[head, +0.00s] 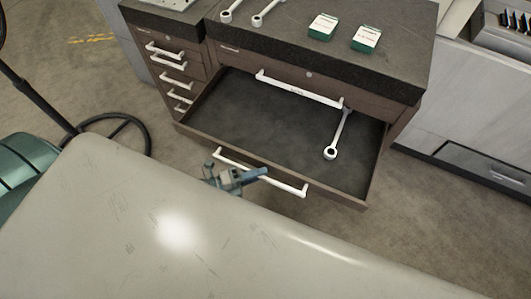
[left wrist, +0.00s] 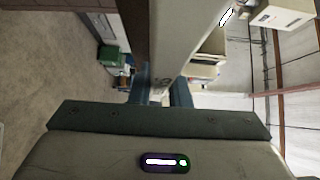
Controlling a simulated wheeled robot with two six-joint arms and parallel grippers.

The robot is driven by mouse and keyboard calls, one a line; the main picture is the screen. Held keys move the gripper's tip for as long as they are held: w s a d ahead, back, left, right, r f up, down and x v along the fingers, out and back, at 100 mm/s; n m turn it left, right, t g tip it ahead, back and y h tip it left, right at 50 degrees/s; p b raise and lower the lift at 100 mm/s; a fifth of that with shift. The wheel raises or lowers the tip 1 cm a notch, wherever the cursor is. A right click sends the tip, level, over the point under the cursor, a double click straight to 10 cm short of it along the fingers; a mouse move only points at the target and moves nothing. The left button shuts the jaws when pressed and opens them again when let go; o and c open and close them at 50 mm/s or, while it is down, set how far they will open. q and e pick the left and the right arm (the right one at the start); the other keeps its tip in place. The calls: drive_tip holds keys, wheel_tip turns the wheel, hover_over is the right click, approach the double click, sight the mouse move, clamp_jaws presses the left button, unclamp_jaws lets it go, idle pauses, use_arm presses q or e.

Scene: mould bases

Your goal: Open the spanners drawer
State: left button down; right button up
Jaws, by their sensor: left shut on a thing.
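The brown drawer (head: 268,113) stands pulled well out of the cabinet, with its dark inside showing. One silver spanner (head: 339,136) lies in its right part. The drawer's white bar handle (head: 287,186) runs along its front. My left gripper (head: 247,177) is at the handle's middle and is shut on it. In the left wrist view the pale handle (left wrist: 184,40) runs between the blue fingers of my left gripper (left wrist: 160,92). My right gripper is in neither view.
Above is a closed drawer with a white handle (head: 300,90). Two spanners (head: 264,12) and two green-and-white boxes (head: 322,27) lie on the dark cabinet top (head: 290,50). A column of small drawers (head: 172,68) stands left. Grey cabinets (head: 450,90) stand right.

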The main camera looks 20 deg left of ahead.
use_arm(q)
drive_tip(key=shift+s, duration=1.25)
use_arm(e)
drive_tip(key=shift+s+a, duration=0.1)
use_arm(q)
drive_tip(key=c, duration=1.4)
unclamp_jaws()
drive_tip(key=shift+o, duration=0.2)
drive_tip(key=shift+a, duration=0.1)
